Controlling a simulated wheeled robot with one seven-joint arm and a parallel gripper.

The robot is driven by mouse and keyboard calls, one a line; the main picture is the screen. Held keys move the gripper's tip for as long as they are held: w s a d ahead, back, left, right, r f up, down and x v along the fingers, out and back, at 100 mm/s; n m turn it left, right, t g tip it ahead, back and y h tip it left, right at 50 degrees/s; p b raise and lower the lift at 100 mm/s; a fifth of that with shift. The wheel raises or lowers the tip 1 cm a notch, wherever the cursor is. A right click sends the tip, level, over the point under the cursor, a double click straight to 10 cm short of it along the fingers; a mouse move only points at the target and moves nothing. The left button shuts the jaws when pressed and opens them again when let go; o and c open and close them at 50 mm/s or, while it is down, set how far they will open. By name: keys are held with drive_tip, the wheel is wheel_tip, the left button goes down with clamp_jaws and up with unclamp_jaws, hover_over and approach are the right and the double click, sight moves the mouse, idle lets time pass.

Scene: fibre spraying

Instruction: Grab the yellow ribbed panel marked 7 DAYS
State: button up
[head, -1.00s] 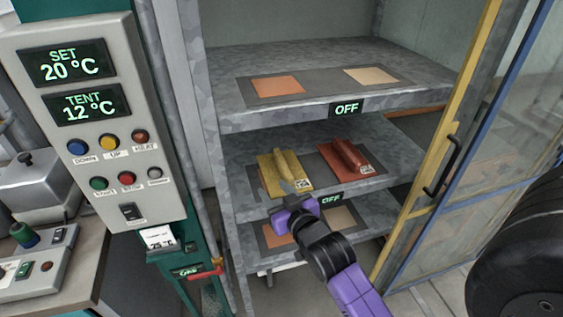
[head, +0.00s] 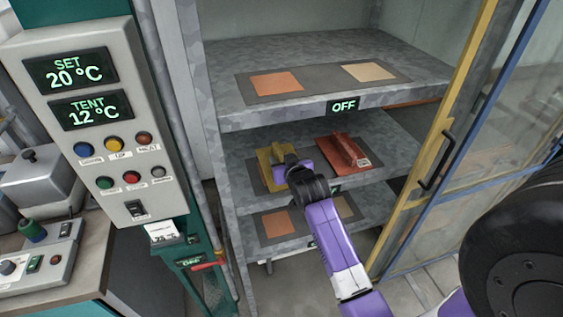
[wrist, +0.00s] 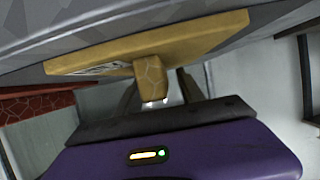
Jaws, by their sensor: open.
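The yellow ribbed panel (head: 265,160) lies on the left of the middle shelf, partly hidden by my wrist. In the wrist view the yellow panel (wrist: 215,45) spans the top, with its raised rib pointing towards me. A pale label shows on its left part, too foreshortened to read. My gripper (wrist: 158,95) is open, its dark fingers on either side of the rib's end. I cannot tell if they touch it. In the head view my gripper (head: 287,160) is over the panel's right side.
A red ribbed panel (head: 343,152) with a white label lies just right on the same shelf. The upper shelf (head: 225,118) edge is above my arm. The lower shelf (head: 308,229) holds flat coloured patches. A yellow-framed door (head: 440,145) stands open at right.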

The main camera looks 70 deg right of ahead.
drive_tip(key=shift+w+d+f, duration=0.25)
drive_tip(key=shift+w+d, duration=0.1)
drive_tip(key=shift+d, duration=0.05)
clamp_jaws()
idle(1.1)
drive_tip(key=shift+r, duration=0.2)
